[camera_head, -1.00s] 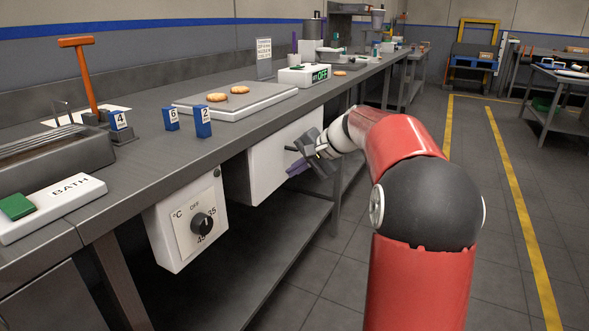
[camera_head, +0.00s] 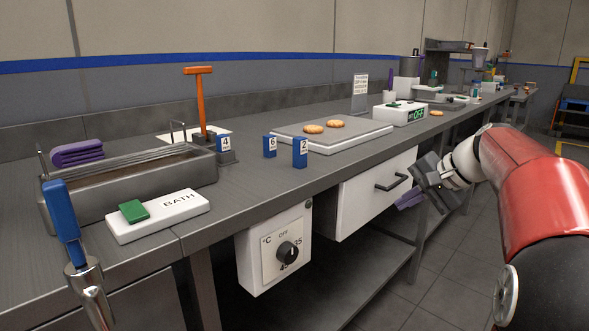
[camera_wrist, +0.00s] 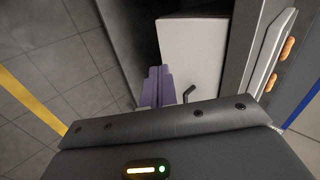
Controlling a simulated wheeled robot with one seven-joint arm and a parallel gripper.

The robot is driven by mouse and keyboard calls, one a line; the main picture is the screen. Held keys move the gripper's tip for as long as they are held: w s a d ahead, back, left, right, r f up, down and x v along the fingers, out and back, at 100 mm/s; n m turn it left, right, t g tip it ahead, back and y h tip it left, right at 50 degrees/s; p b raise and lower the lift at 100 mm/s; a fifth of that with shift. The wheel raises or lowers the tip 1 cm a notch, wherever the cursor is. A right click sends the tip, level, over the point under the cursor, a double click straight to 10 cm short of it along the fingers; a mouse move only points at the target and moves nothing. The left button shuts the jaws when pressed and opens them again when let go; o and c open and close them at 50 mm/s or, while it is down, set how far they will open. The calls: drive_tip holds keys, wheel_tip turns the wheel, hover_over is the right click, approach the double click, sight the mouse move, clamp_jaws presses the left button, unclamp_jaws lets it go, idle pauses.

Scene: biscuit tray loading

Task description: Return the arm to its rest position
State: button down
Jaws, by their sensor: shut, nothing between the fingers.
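My gripper (camera_head: 408,199) is at the right of the head view, in front of the bench and below its top. Its purple fingers (camera_wrist: 157,86) are together and hold nothing. In the head view they overlap the right edge of a white drawer front (camera_head: 352,212) with a dark bar handle (camera_head: 391,183). In the wrist view the handle (camera_wrist: 188,93) stands just right of the fingers, apart from them. My red arm reaches in from the right edge.
The bench (camera_head: 240,203) carries a tray (camera_head: 345,143) with two biscuits, blue number blocks (camera_head: 300,153), a metal bath (camera_head: 125,193) and a white BATH switch box (camera_head: 180,208). A white dial box (camera_head: 262,275) hangs under the bench edge. The floor in front is open.

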drive_tip(key=s+a+f+n+g+h, duration=0.1)
drive_tip(key=s+a+f+n+h, duration=0.25)
drive_tip(key=s+a, duration=0.7)
drive_tip(key=s+a+f+n+h, duration=0.1)
drive_tip(key=s+f+n, duration=0.1)
drive_tip(key=s+f, duration=0.3)
drive_tip(key=s+a+f+n+h, duration=0.1)
drive_tip(key=s+f+n, duration=0.2)
drive_tip(key=s, duration=0.8)
wheel_tip(320, 180, down, 2)
drive_tip(key=shift+s+a+f+n, duration=0.2)
drive_tip(key=shift+a+n, duration=0.15)
drive_tip(key=c, duration=2.2)
unclamp_jaws()
